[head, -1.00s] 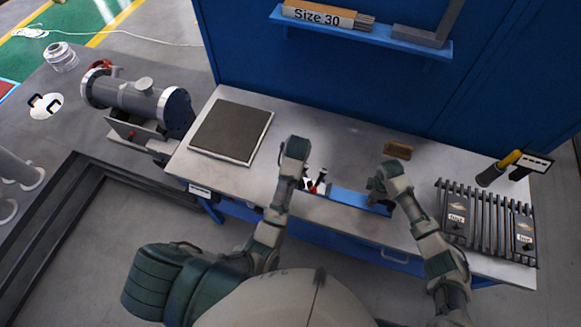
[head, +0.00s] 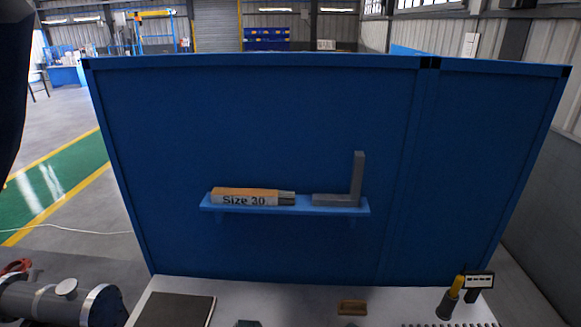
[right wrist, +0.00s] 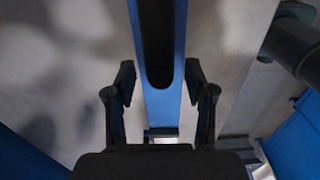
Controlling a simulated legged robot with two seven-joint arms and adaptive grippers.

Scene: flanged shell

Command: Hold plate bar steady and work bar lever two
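In the right wrist view a blue bar (right wrist: 178,110) with a long dark slot runs down the middle of the picture. My right gripper (right wrist: 160,82) has its fingers apart, one at each side of the bar. No lever can be made out. In the head view the bar and my right gripper are below the picture.
A blue wall panel (head: 265,120) carries a shelf (head: 220,208) with a "Size 30" box (head: 245,197) and a grey angle piece (head: 357,180). A brown block (head: 352,307), a dark mat (head: 175,310) and a black-yellow tool (head: 450,300) are on the bench.

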